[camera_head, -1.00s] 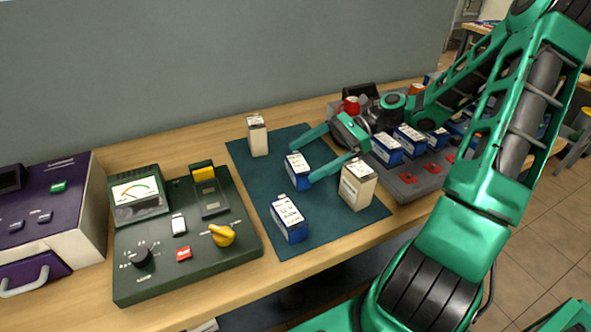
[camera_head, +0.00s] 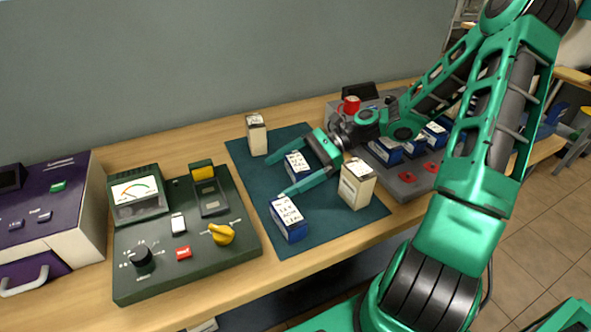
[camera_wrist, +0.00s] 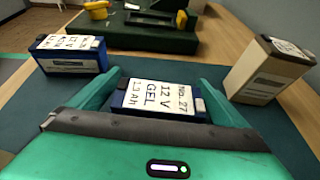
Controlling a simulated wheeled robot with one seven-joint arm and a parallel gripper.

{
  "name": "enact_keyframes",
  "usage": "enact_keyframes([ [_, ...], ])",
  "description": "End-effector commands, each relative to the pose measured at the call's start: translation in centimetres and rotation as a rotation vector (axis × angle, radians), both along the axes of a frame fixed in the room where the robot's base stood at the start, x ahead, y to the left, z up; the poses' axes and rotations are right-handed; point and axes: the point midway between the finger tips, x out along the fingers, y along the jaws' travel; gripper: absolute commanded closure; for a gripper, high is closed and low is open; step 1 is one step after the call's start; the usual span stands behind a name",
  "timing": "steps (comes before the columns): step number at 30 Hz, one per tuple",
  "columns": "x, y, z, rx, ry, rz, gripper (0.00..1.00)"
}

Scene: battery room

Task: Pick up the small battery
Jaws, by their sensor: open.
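A small blue battery (camera_head: 297,163) with a white lettered top stands on the dark teal mat (camera_head: 262,197). In the wrist view the same small battery (camera_wrist: 158,99) is between my two fingers, its label reading 12 V GEL. My gripper (camera_head: 277,175) is open, with one green finger on each side of it. I cannot tell whether either finger touches it. The lower part of the battery is hidden by the gripper body in the wrist view.
A larger blue battery (camera_head: 289,219) stands near the front finger. Cream batteries stand at the back (camera_head: 257,136) and right (camera_head: 357,184) of the mat. A green tester (camera_head: 183,265) is to the left. A grey tray (camera_head: 408,185) holds more blue batteries.

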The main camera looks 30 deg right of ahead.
Motion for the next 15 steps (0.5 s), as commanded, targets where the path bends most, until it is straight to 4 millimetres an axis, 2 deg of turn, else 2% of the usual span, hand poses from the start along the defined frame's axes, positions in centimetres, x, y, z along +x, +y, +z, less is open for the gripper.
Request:
enact_keyframes([
  [1, 0.00, -0.01, 0.01, 0.000, 0.000, 0.000, 0.02],
  [9, 0.02, -0.02, 0.02, 0.000, 0.000, 0.000, 0.66],
  [15, 0.02, 0.01, 0.09, 0.001, -0.001, 0.000, 0.66],
])
